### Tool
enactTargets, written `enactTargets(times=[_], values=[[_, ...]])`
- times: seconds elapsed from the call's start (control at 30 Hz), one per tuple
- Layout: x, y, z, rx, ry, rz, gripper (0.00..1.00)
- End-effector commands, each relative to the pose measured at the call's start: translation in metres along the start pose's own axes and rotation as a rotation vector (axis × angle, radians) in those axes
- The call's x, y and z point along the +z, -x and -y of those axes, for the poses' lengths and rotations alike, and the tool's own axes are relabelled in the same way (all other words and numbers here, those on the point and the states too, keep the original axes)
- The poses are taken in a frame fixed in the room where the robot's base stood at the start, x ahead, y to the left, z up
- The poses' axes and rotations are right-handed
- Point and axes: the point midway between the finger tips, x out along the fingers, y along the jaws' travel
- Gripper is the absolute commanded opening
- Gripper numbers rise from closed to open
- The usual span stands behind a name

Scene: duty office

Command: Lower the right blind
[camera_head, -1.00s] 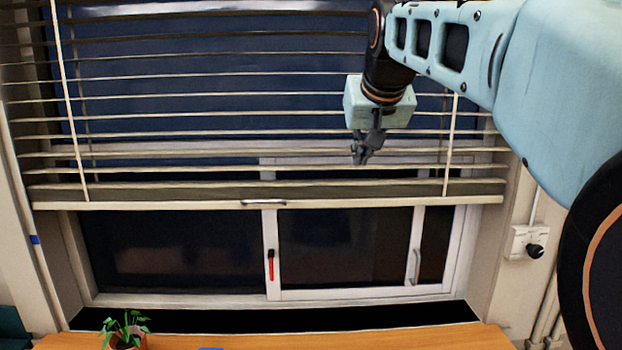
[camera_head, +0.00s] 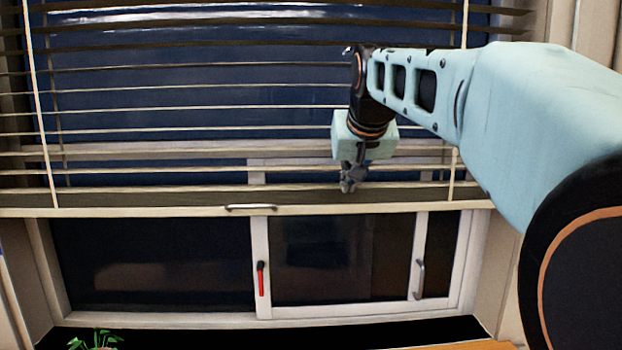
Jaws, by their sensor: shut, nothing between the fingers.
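One wide blind (camera_head: 120,198) with thin horizontal slats hangs across the window, and its bottom rail sits about halfway down the glass. A small metal handle (camera_head: 251,207) is on the bottom rail near its middle. No second blind shows in this view. My gripper (camera_head: 347,188) is shut and empty, pointing down in front of the lowest slats, to the right of the handle and slightly above its level. It appears apart from the handle; its distance from the slats is hard to tell.
Below the blind is a window (camera_head: 340,260) with a white frame, a red-and-black latch (camera_head: 261,279) and a grey handle (camera_head: 420,278). A green plant (camera_head: 95,341) and a wooden desk edge (camera_head: 470,345) show at the bottom. My arm covers the right side.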

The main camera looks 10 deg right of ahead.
Motion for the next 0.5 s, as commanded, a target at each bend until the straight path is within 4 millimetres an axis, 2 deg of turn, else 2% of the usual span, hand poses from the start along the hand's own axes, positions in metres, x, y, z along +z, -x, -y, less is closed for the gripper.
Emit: enactTargets(times=[0.03, 0.13, 0.5], values=[[0.0076, -0.0069, 0.0002, -0.001, 0.000, -0.001, 0.00], [0.0125, -0.0113, -0.0004, 0.000, 0.000, -0.002, 0.00], [0.0139, -0.0121, -0.0008, 0.000, 0.000, -0.002, 0.00]])
